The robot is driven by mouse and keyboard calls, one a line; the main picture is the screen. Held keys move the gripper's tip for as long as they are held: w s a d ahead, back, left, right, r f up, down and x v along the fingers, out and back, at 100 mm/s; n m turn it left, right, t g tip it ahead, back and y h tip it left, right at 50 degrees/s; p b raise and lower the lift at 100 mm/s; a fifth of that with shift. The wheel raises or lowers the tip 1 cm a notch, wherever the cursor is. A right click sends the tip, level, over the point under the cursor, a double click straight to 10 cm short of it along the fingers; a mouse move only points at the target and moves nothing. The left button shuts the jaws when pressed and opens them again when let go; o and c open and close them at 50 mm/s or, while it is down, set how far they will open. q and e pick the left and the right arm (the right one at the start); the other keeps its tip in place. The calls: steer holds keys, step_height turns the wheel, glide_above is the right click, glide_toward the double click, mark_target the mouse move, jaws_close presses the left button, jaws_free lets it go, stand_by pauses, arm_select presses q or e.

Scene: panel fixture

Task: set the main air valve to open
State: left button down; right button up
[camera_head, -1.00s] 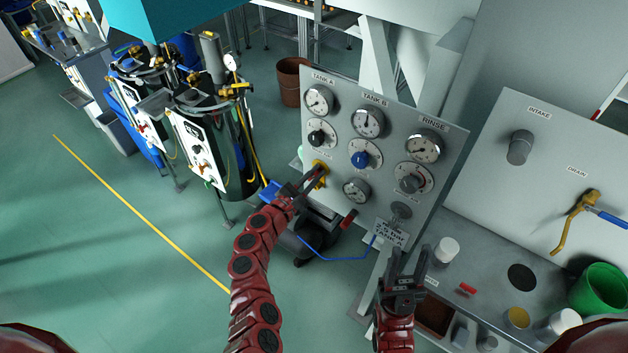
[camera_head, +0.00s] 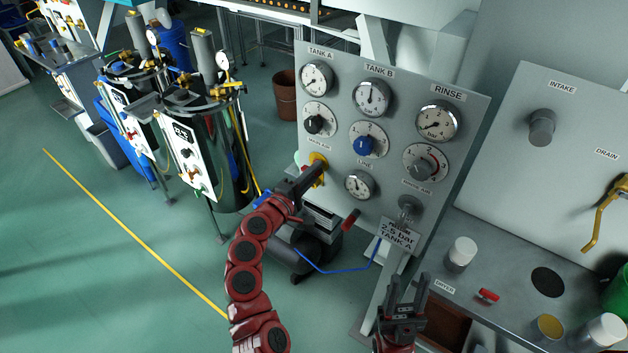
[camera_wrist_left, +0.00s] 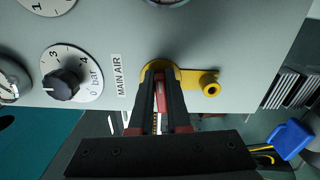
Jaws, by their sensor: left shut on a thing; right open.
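The main air valve (camera_head: 318,162) is a yellow fitting at the lower left of the grey gauge panel. In the left wrist view the valve (camera_wrist_left: 190,77) has a yellow lug to the right, beside the MAIN AIR label (camera_wrist_left: 118,77). My left gripper (camera_head: 314,172) is at the valve, and its fingers (camera_wrist_left: 160,72) are shut on a narrow red handle (camera_wrist_left: 161,96). The fingers hide much of the handle, so I cannot tell its exact angle. My right gripper (camera_head: 405,288) is open and empty, low in front of the panel.
The panel (camera_head: 478,135) carries several gauges and knobs, including a blue knob (camera_head: 364,145). A hanging tag (camera_head: 397,236) reads 2.5 bar TANK A. A bench at right holds a white cup (camera_head: 461,252) and a red-handled part (camera_head: 488,295). Black tanks (camera_head: 225,140) stand at left.

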arm_select(q)
steer(key=shift+f+m+b, duration=0.2)
steer(key=shift+m+b, duration=0.5)
steer(key=shift+b, duration=0.05)
steer(key=shift+a, duration=0.1)
steer(key=shift+r, duration=0.1)
steer(key=c, duration=0.9)
jaws_free()
steer(key=shift+w, duration=0.1)
steer(key=b+v, duration=0.1)
steer(key=v, duration=1.6)
steer(key=shift+s+a+b, duration=0.1)
steer(key=shift+s+b, duration=0.1)
steer(key=shift+b, duration=0.15)
